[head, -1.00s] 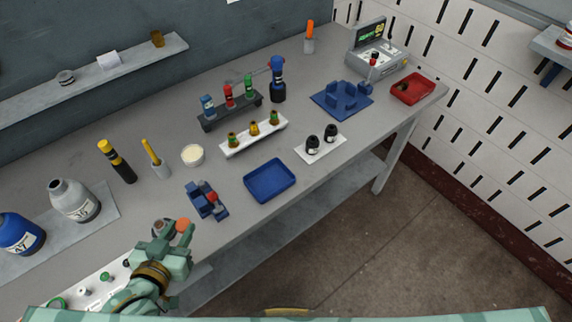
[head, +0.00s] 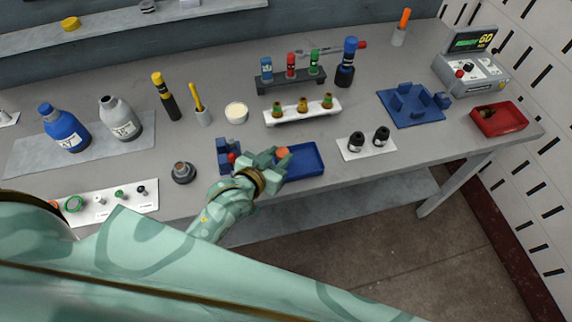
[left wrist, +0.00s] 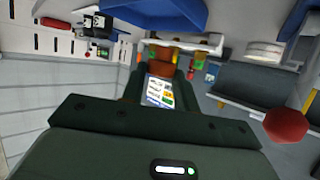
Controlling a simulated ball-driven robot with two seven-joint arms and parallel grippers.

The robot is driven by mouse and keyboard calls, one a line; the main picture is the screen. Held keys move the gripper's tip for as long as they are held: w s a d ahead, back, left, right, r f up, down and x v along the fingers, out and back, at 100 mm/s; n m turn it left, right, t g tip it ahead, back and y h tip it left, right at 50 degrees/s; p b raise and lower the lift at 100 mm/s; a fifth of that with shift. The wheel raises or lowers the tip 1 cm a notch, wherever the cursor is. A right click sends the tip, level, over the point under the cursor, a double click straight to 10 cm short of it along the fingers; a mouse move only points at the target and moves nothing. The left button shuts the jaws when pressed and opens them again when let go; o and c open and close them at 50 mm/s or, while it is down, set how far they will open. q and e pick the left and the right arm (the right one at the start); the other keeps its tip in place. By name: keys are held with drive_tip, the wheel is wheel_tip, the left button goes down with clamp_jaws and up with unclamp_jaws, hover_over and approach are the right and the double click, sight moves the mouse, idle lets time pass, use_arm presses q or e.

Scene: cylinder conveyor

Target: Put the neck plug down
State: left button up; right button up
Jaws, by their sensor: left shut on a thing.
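The neck plug, a small orange-red piece (head: 282,153), shows at the tip of my left gripper (head: 275,160). The gripper is shut on it and is over the left part of the blue tray (head: 312,172); I cannot tell whether the plug touches the tray. In the left wrist view, a brown-orange piece (left wrist: 160,68) shows between the fingers, and part of the blue tray (left wrist: 160,14) is at the top. A dark grey round piece with an open neck (head: 183,172) stands on the bench, left of my gripper. My right gripper is out of view.
A blue clamp with a red knob (head: 229,156) stands close left of my gripper. A white block with two black bottles (head: 366,152) is right of the tray. A white vial rack (head: 290,117) and white dish (head: 236,113) stand behind. The bench's front edge is close.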

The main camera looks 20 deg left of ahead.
use_arm(q)
drive_tip(key=w+f, duration=0.2)
drive_tip(key=shift+d+f+b, duration=0.35)
drive_tip(key=shift+f+b, duration=0.5)
drive_tip(key=shift+f, duration=1.1)
drive_tip(key=shift+f, duration=0.1)
drive_tip(key=o, duration=0.7)
drive_tip(key=shift+c, duration=0.2)
drive_tip(key=shift+s+r, duration=0.1)
drive_tip(key=shift+r, duration=0.1)
drive_tip(key=p+v, duration=0.2)
drive_tip(key=v, duration=0.9)
drive_tip(key=shift+s, duration=0.35)
